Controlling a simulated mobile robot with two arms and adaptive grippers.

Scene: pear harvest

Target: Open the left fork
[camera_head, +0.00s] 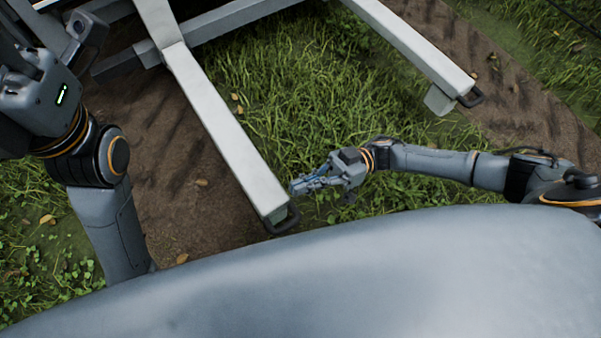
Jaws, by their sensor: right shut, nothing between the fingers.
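Two pale grey forks reach toward me from a frame at the top.
A grey crossbar (222,20) joins the forks at the top. Grass (285,85) fills the space between them. Bare brown soil (180,170) lies left of the left fork, and another soil strip (530,105) lies at the right. My own body covers the bottom.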

